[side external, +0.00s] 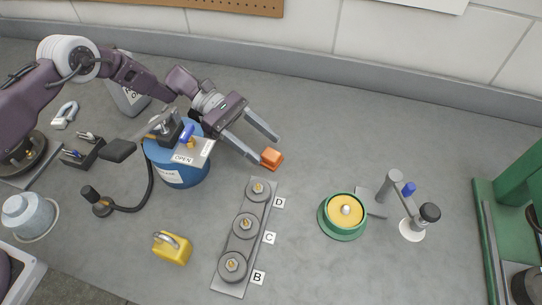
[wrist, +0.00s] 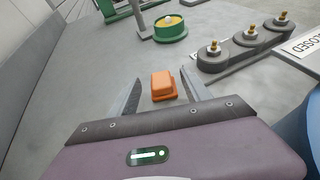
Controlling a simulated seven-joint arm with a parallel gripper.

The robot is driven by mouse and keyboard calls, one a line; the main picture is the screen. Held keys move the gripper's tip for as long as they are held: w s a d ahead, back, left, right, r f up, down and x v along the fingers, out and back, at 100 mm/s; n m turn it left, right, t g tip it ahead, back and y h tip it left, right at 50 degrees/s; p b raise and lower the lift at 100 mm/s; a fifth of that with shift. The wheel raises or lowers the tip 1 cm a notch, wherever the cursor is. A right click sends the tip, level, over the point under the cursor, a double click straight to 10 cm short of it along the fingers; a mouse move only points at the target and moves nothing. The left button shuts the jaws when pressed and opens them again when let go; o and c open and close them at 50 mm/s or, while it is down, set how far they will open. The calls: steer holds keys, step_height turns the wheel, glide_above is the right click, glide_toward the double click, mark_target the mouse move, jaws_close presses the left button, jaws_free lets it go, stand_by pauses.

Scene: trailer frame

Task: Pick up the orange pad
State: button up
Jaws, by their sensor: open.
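The orange pad (side external: 272,158) is a small block on the grey surface, just off my gripper's fingertips in the side view. In the wrist view the orange pad (wrist: 163,86) shows as a block with a wider base, lying between the lines of the two fingers. My gripper (side external: 266,150) is open and empty, with one finger on each side of the pad's direction. The wrist view also shows my gripper (wrist: 160,82) with its fingers apart and the pad in the gap near their tips. Whether a finger touches the pad I cannot tell.
A blue canister (side external: 178,179) with an OPEN sign stands left of my gripper. A plate (side external: 229,285) with knobs marked B, C and D lies below the pad. A green-and-yellow round dish (side external: 342,232) and a small stand (side external: 392,186) are at right. The surface above the pad is clear.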

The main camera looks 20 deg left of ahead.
mark_target(277, 157)
steer(key=x, duration=0.5)
steer(key=shift+d+f, duration=0.1)
steer(key=shift+d, duration=0.05)
jaws_close()
